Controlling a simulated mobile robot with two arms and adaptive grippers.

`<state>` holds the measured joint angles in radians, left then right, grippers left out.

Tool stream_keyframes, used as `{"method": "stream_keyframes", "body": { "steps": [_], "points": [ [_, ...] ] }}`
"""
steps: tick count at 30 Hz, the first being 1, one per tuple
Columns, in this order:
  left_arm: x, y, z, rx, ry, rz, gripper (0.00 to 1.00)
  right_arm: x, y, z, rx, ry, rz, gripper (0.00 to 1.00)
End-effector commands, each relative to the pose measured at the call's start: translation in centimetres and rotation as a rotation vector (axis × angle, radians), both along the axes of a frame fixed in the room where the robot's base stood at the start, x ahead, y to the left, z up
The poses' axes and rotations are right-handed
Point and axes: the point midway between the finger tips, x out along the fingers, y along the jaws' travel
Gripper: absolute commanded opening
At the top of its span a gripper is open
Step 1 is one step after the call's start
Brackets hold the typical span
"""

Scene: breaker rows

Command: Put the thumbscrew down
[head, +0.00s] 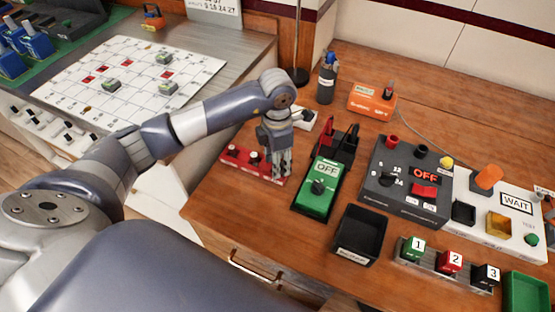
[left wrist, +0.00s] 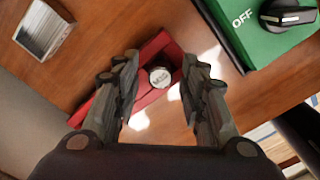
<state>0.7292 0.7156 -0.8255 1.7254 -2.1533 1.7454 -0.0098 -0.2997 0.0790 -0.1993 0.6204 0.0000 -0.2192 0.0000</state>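In the left wrist view a round silver thumbscrew (left wrist: 160,77) with dark lettering on its top sits at the red rack (left wrist: 150,52). My left gripper (left wrist: 158,65) points down over it, its two fingers apart on either side with a visible gap to the thumbscrew. In the head view my left gripper (head: 279,172) is low at the right end of the red rack (head: 243,169) and hides that end. Two pale knobs show on the rack's left part. My right gripper is not in view.
Right of the gripper stands a green box marked OFF (head: 318,188), close by. A black open bin (head: 361,236) and a dark panel (head: 405,180) lie further right. A small white-topped block (head: 303,117) is behind the gripper. Bare wood (head: 222,200) lies in front of the rack.

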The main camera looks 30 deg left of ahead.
Motion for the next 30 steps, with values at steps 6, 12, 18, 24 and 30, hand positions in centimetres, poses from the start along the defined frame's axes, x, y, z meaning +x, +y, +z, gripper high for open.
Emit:
{"method": "stream_keyframes", "body": {
  "steps": [6, 12, 18, 24, 30],
  "points": [
    [0.2, 0.0, 3.3, 0.000, -0.007, 0.000, 0.39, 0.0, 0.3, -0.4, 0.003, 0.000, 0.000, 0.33],
    [0.1, 0.0, 7.8, 0.000, -0.006, -0.001, 0.39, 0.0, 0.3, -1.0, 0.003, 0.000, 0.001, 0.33],
    [0.1, 0.0, 11.0, 0.000, -0.003, 0.000, 0.39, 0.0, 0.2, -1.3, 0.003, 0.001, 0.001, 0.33],
    [0.0, 0.0, 12.2, 0.000, 0.000, 0.001, 0.39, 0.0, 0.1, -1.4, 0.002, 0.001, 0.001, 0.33],
    [0.0, 0.0, 12.2, 0.000, 0.000, 0.000, 0.39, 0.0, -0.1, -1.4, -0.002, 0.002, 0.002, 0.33]
  ]
}}
